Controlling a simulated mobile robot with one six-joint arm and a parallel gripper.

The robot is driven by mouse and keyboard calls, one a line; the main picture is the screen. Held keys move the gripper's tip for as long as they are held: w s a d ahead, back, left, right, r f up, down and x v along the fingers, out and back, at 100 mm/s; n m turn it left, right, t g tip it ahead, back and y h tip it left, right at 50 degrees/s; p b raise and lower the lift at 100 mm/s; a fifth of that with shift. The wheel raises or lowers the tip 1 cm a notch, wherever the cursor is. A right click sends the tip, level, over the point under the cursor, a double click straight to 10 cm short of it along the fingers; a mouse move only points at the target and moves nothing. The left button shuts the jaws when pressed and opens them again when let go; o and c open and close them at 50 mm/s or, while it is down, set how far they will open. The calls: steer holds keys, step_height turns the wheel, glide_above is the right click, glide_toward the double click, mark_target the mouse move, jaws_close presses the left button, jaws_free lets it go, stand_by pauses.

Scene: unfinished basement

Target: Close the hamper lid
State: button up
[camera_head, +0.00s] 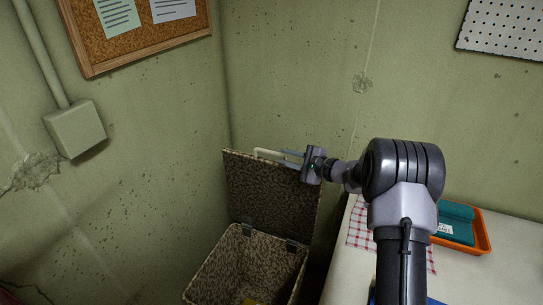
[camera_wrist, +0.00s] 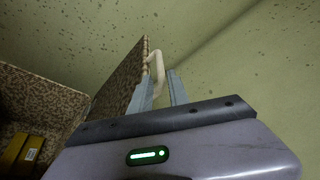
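The hamper (camera_head: 205,278) is a brown mottled box in the wall corner. Its lid (camera_head: 265,193) stands open, upright on dark hinges at the back edge. A cream handle (camera_head: 268,154) sits near the lid's top edge; it also shows in the wrist view (camera_wrist: 157,62). My gripper (camera_head: 291,160) is at the lid's top right, its fingers pointing left along the handle. In the wrist view its two fingers (camera_wrist: 161,88) are apart, with the handle's near end in line with the gap. Whether they touch the handle or lid I cannot tell.
A yellow item (camera_wrist: 23,152) lies inside the hamper. At right is a pale table (camera_head: 490,275) with a checked cloth (camera_head: 358,228) and an orange tray (camera_head: 483,232) holding a teal item (camera_head: 456,218). Walls stand close behind and left of the hamper.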

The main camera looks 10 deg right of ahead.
mark_target(277, 155)
steer(key=b+x, duration=0.1)
steer(key=x, duration=0.6)
steer(key=shift+c, duration=0.2)
jaws_close()
stand_by(1.1)
